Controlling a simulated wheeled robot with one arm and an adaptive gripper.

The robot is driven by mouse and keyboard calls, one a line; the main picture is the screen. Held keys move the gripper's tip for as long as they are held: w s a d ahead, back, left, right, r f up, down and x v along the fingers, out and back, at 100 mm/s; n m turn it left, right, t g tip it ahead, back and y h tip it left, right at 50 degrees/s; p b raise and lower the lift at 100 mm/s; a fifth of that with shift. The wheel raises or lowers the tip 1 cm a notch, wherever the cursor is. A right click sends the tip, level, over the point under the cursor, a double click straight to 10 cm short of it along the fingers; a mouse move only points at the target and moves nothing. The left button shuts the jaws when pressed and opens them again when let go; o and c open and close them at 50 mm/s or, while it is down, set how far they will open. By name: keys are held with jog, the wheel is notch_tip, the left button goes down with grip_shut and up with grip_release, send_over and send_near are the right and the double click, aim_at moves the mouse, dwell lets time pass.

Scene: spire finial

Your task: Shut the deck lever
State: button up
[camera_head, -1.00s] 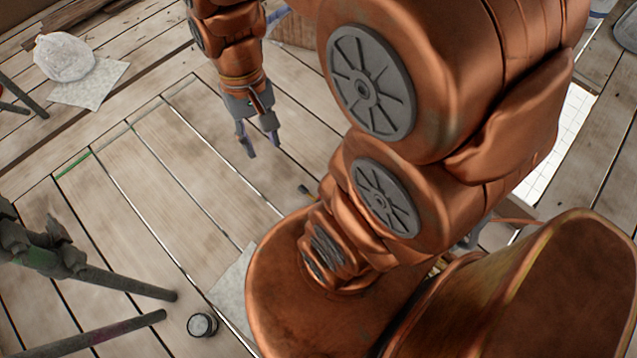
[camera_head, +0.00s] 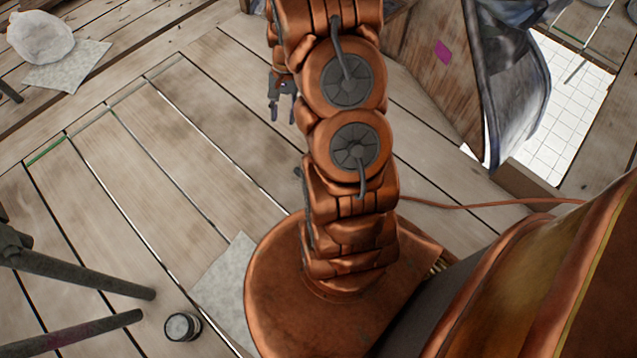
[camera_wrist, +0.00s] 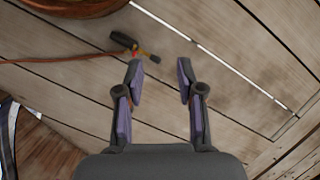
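What looks like the deck lever (camera_wrist: 128,42), with a black grip and a red and yellow fitting, lies low at the deck boards in the wrist view. It is just beyond the left fingertip, and I cannot tell its exact angle. In the head view only a small dark end of it (camera_head: 298,172) shows beside my arm. My gripper (camera_wrist: 160,80) is open and empty, its purple-padded fingers apart, with bare boards between them. In the head view my gripper (camera_head: 281,105) hangs above the deck, partly hidden by my arm.
A tiled opening (camera_head: 560,110) lies at the right, beside a wooden panel (camera_head: 435,60) and a draped grey-blue sheet (camera_head: 512,80). An orange cable (camera_head: 470,206) crosses the boards. The middle boards are clear.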

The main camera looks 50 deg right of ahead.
jog(key=s+d+f+m+b, duration=0.1)
jog(key=f+b, duration=0.4)
jog(key=f, duration=0.9)
jog(key=s+d+f+m+b, duration=0.2)
jog(key=d+f+m+b, duration=0.1)
jog(key=f, duration=1.2)
jog(key=s+d+f+m+t+y+b, duration=0.1)
jog(key=d+f+b, duration=0.3)
jog(key=f, duration=1)
jog(key=shift+s+d+f+m+b, duration=0.2)
jog(key=shift+s+m+b, duration=0.45)
jog(key=shift+b, duration=0.9)
jog(key=shift+w, duration=0.2)
grip_shut()
